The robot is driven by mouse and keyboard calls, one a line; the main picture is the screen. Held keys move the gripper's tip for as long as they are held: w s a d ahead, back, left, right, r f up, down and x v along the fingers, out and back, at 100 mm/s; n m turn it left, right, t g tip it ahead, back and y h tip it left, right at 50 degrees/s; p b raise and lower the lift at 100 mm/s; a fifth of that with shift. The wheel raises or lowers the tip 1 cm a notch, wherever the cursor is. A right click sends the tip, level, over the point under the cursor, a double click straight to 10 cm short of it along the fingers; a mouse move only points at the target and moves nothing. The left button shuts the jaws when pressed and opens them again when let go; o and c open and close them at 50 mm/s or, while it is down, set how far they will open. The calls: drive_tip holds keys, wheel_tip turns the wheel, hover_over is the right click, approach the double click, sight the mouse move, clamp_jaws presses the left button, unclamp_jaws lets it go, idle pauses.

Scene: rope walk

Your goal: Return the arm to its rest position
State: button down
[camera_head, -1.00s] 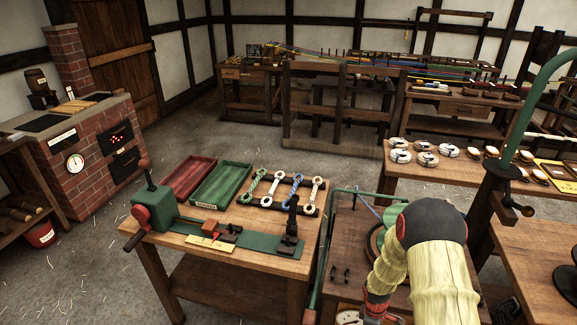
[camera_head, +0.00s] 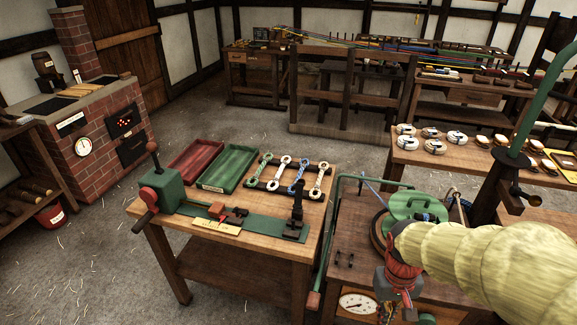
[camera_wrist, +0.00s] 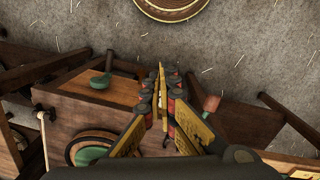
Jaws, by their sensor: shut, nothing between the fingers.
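My arm, in a pale yellow sleeve, enters the head view from the lower right and reaches left. My gripper (camera_head: 394,295) hangs from its red wrist, above or in front of the bench with the dial gauge. Its fingertips are hard to make out there. In the wrist view my gripper (camera_wrist: 161,78) has its yellow finger plates and dark rollers drawn together, with nothing held. No separate rest mount for the arm shows.
A dark-topped bench (camera_head: 345,230) carries a round green-lidded piece (camera_head: 410,205) beside my arm. A dark post (camera_head: 495,190) with a green arm stands close right. The work table (camera_head: 265,220) with trays and rope pieces is left.

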drive_tip(key=s+a+r+t, duration=0.2)
drive_tip(key=s+r+t, duration=0.1)
drive_tip(key=r, duration=0.5)
drive_tip(key=s+a+r+t, duration=0.2)
drive_tip(key=s+r+t, duration=0.1)
drive_tip(key=r, duration=0.6)
drive_tip(key=shift+s+a+r+y, duration=0.15)
drive_tip(key=shift+a+r+y, duration=0.05)
drive_tip(key=shift+r+y, duration=0.1)
